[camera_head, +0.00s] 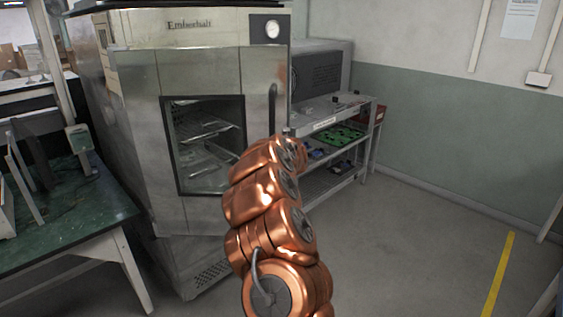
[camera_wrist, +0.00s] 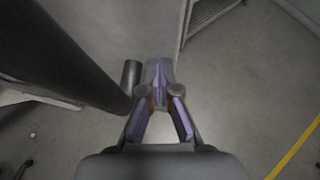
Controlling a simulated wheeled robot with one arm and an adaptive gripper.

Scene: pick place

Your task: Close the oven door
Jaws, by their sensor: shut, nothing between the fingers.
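The oven (camera_head: 190,24) is a tall steel cabinet left of centre in the head view. Its door (camera_head: 212,75) has a dark-framed window (camera_head: 208,143) with racks behind it. The door looks flush or nearly flush with the front; I cannot tell whether a small gap remains. A dark vertical handle (camera_head: 272,105) is on the door's right side. In the wrist view my gripper (camera_wrist: 160,88) is shut and empty, beside a thick dark bar (camera_wrist: 75,65), likely the handle. I cannot tell whether they touch. In the head view my copper arm hides the gripper.
A metal shelf (camera_head: 332,119) with a grey box-shaped appliance (camera_head: 320,72) and green boards (camera_head: 343,135) stands right of the oven. A green-topped workbench (camera_head: 75,213) is at left. The floor (camera_head: 420,235) at right is clear, with a yellow line (camera_head: 498,275).

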